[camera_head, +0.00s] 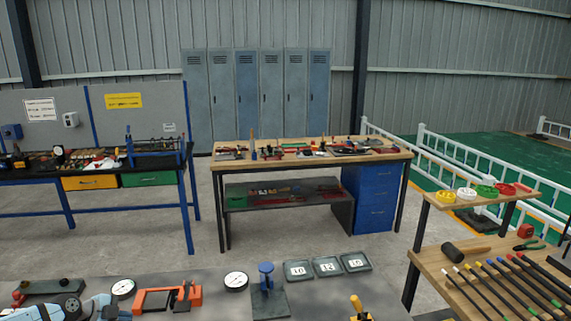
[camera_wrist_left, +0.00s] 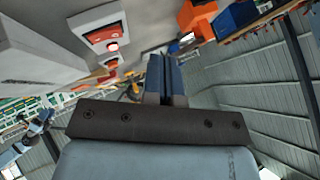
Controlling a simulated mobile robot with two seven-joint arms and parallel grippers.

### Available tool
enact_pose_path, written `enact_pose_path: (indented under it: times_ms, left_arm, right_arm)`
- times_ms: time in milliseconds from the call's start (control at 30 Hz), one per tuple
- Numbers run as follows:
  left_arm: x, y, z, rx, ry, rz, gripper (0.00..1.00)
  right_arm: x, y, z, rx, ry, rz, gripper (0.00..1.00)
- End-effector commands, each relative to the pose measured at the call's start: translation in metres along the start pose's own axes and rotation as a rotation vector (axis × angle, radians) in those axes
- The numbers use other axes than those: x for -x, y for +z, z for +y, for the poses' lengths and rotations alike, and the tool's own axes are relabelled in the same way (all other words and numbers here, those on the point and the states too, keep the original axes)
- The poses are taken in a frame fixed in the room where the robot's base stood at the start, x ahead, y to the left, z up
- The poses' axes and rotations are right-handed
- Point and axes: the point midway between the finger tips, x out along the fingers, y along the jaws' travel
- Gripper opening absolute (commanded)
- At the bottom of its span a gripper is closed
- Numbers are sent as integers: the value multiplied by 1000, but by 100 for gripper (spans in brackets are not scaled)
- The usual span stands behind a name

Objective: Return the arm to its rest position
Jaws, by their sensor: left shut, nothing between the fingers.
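My left gripper (camera_wrist_left: 166,80) shows in the left wrist view. Its two dark blue-grey fingers are together with nothing between them, in front of the dark mounting plate. The wrist view is strongly tilted, and no object touches the fingers. In the head view neither gripper can be made out. My right gripper is not seen.
A grey bench (camera_head: 210,294) in front holds a red-orange frame (camera_head: 168,298), round dials, a blue-topped stand (camera_head: 266,280) and numbered trays (camera_head: 327,266). A wooden table (camera_head: 450,262) at right holds a mallet (camera_head: 465,251) and several rods. Clear floor lies beyond the bench.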

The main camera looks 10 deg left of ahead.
Motion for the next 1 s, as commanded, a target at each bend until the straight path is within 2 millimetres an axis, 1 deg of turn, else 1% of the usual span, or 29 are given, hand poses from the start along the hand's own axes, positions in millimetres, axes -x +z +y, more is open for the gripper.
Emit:
enact_pose_path:
  times_ms: [67, 100, 167, 200, 267, 300, 367, 400, 467, 500, 567, 600, 667, 700, 767, 800, 900, 1000]
  left_arm:
    - [0, 0, 0, 0, 0, 0, 0]
    - [-12, -17, 8, 1, -21, 40, 0]
    - [-28, -48, 17, 4, -81, 110, 0]
    - [-37, -69, 23, 11, -126, 153, 0]
    - [-48, -101, 32, 32, -201, 215, 0]
    - [-54, -125, 38, 57, -260, 255, 0]
    - [-60, -162, 51, 114, -361, 305, 0]
    - [-60, -184, 58, 167, -434, 324, 0]
    - [-56, -211, 70, 265, -537, 325, 0]
    - [-50, -224, 79, 339, -598, 304, 0]
    - [-39, -237, 95, 459, -668, 246, 0]
    - [-30, -242, 107, 543, -698, 190, 0]
    - [-16, -244, 128, 666, -715, 89, 0]
    - [-6, -244, 145, 742, -707, 14, 0]
    - [10, -242, 170, 839, -674, -96, 0]
    - [19, -241, 185, 889, -641, -158, 0]
    - [39, -241, 219, 980, -549, -285, 0]
    - [58, -242, 248, 1042, -454, -378, 0]
  right_arm:
    - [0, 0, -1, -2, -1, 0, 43]
    - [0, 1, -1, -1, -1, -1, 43]
    - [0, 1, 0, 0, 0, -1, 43]
    - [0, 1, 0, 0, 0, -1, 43]
    - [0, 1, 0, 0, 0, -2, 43]
    - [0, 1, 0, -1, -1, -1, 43]
    - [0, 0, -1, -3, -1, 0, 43]
    - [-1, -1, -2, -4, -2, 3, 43]
    - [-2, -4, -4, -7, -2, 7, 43]
    - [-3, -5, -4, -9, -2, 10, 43]
    - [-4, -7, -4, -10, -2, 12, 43]
    - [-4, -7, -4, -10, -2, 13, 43]
    - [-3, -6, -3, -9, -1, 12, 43]
    - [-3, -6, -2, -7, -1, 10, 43]
    - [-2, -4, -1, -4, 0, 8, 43]
    - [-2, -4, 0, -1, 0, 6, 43]
    - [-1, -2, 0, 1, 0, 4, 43]
    - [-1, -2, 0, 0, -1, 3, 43]
